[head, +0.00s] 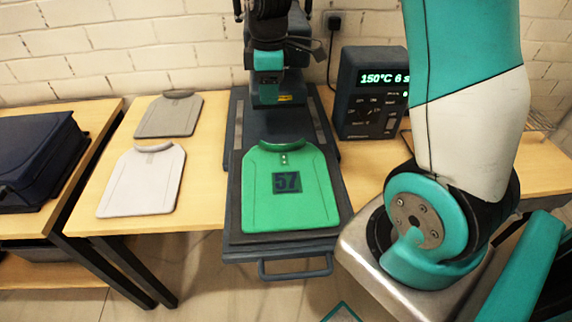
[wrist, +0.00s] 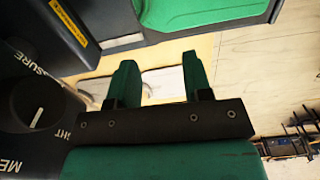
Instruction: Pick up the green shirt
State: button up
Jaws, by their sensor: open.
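The green shirt (head: 306,205) lies flat, collar away from me, on the dark lower plate (head: 235,218) of the heat press. It has a dark square with the number 57 on its chest. A green surface with a dark border shows at the top of the wrist view; I cannot tell for sure that it is the shirt. My gripper (wrist: 160,82) shows in the wrist view with two green fingers apart and nothing between them.
The press head (head: 268,68) stands raised behind the shirt. A control box (head: 368,92) is at its right. A white shirt (head: 142,182) and a grey shirt (head: 168,116) lie on the wooden table left of the press. A dark blue bag (head: 35,160) sits far left.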

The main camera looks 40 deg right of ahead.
jog(key=d+f, duration=0.2)
jog(key=p, duration=0.2)
send_over(278, 145)
jog(key=f, duration=0.9)
jog(key=shift+a+f, duration=0.2)
jog(key=shift+f, duration=0.1)
jog(key=shift+d+f+p, duration=0.15)
jog(key=shift+f+p, duration=0.35)
jog(key=shift+f, duration=1.05)
jog(key=shift+d+f+p, duration=0.1)
jog(key=shift+f+p, duration=0.4)
jog(key=shift+f, duration=1.05)
grip_shut()
